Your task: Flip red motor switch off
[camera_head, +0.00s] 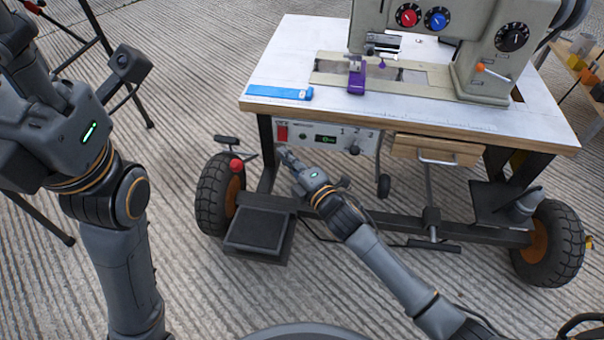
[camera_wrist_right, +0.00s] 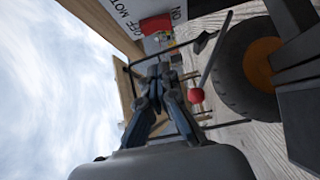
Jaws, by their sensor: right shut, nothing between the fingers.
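The red motor switch (camera_head: 282,131) is at the left end of the white control panel (camera_head: 310,137) under the sewing table's front edge. In the right wrist view the red switch (camera_wrist_right: 156,24) shows at the top, turned sideways, beside OFF, MOTOR and ON lettering. My right gripper (camera_head: 283,153) is shut and empty, with its tips just below the switch in the head view. In the right wrist view its fingers (camera_wrist_right: 157,75) are together, apart in the picture from the switch. My left gripper (camera_head: 22,60) is raised at the far left, partly cut off; its fingers are unclear.
The white tabletop (camera_head: 290,65) carries a sewing machine (camera_head: 500,45) and a blue strip (camera_head: 279,92). A small lever with a red knob (camera_head: 236,165) sticks out left of the panel. A drawer (camera_head: 437,150) is right of it. A wheel (camera_head: 220,190) and pedal (camera_head: 260,232) are below.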

